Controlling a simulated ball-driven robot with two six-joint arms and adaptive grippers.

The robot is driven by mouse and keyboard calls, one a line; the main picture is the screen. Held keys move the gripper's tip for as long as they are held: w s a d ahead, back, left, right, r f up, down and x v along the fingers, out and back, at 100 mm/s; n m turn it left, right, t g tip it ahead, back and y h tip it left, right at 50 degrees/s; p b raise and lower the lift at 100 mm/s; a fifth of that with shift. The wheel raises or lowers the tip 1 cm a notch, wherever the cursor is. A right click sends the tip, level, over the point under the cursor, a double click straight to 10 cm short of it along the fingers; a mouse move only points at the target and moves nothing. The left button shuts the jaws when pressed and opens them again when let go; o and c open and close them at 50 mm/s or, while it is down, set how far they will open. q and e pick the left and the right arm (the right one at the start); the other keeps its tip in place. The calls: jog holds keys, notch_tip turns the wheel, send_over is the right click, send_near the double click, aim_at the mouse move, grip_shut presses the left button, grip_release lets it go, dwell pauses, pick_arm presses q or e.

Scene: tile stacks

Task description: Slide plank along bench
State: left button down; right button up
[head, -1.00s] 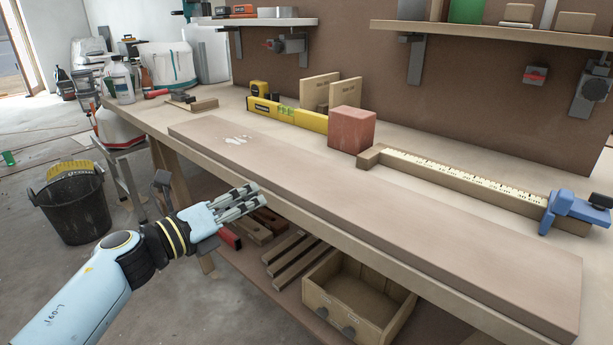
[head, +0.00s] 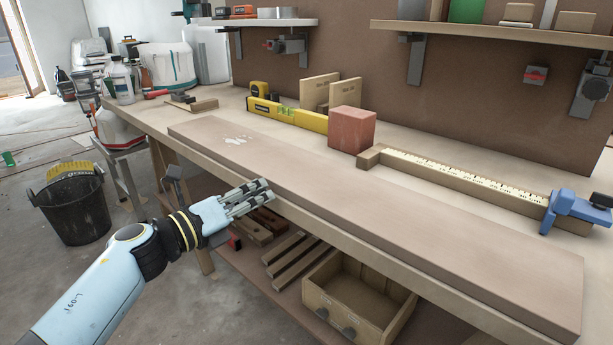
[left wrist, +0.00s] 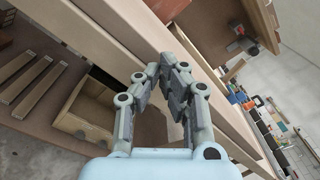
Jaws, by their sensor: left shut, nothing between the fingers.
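The long brown plank (head: 350,205) lies flat along the front of the wooden bench (head: 480,130). It has a white worn patch near its far left end. My left gripper (head: 268,188) is shut and empty at the bench's front edge, close to the plank's near side. I cannot tell whether it touches the plank. In the left wrist view the shut fingers (left wrist: 170,62) point toward the bench edge. My right gripper is not in view.
Behind the plank are a yellow level (head: 288,115), a reddish block (head: 351,130) and a wooden rule bar (head: 450,178) with a blue clamp (head: 574,212). An open drawer box (head: 355,300) sits below the bench. A black bucket (head: 72,205) stands on the floor at left.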

aim_at(275, 187)
pick_arm(q)
jog(key=shift+x, duration=0.95)
jog(key=shift+w+d+b, duration=0.45)
jog(key=shift+w, duration=0.05)
dwell(0.3)
jog(key=shift+s+f, duration=0.1)
jog(key=shift+s+a+f+p, duration=0.1)
jog(key=shift+s+a+p, duration=0.25)
jog(key=shift+s+a, duration=0.1)
jog(key=p+v, duration=0.1)
jog(key=v, duration=0.3)
jog(key=shift+s+a, duration=0.15)
jog(key=shift+a, duration=0.05)
